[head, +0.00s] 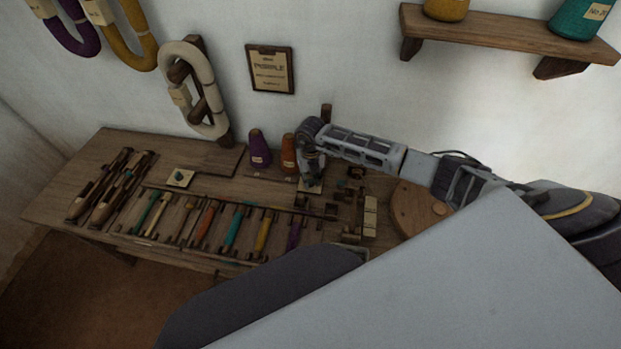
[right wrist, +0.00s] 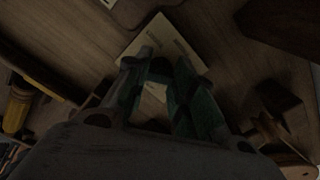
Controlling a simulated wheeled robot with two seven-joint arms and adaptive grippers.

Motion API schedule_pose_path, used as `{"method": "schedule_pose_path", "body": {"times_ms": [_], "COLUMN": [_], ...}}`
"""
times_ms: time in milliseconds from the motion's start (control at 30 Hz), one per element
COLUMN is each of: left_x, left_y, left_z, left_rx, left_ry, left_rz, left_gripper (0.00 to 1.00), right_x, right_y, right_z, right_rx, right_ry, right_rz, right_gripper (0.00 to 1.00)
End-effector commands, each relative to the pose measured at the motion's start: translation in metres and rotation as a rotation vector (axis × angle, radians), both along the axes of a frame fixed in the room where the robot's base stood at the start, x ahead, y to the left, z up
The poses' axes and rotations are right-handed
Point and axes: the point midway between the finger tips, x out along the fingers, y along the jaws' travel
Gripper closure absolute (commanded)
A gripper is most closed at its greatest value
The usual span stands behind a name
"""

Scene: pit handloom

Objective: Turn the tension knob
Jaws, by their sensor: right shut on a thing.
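The tension knob is a small dark piece on a pale plate with lettering; the plate shows in the right wrist view (right wrist: 132,47) and on the bench in the head view (head: 303,188). My right gripper (head: 311,180) points down over this plate. In the right wrist view its two greenish fingers (right wrist: 160,82) are closed on the dark knob (right wrist: 160,69). The knob is mostly hidden by the fingers, and its turned angle cannot be read. My left gripper is not in view.
A purple cone (head: 259,149) and an orange cone (head: 289,153) stand close left of the right gripper. A rack of coloured shuttles (head: 232,228) lies in front. A round wooden board (head: 413,214) is to the right. A wall shelf (head: 510,35) hangs above my right arm.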

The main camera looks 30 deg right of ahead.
Motion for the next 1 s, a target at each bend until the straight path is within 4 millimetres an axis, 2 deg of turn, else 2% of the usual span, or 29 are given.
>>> {"method": "schedule_pose_path", "body": {"times_ms": [100, 133, 300, 733, 1000], "left_x": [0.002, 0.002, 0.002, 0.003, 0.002], "left_y": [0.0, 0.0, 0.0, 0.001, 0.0], "left_z": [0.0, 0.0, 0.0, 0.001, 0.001], "left_rx": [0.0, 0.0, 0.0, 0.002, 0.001], "left_ry": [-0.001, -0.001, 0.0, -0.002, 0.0], "left_rz": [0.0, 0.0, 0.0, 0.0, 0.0], "left_gripper": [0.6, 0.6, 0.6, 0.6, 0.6], "right_x": [0.001, 0.001, 0.0, 0.001, 0.001], "right_y": [0.0, 0.0, 0.0, 0.0, -0.001], "right_z": [0.0, 0.0, 0.0, 0.003, 0.027], "right_rx": [0.0, 0.0, 0.0, 0.001, -0.001], "right_ry": [-0.001, -0.001, -0.001, -0.001, -0.004], "right_rz": [-0.002, -0.002, -0.001, 0.0, 0.0], "right_gripper": [0.99, 0.73, 0.54, 0.54, 0.54]}}
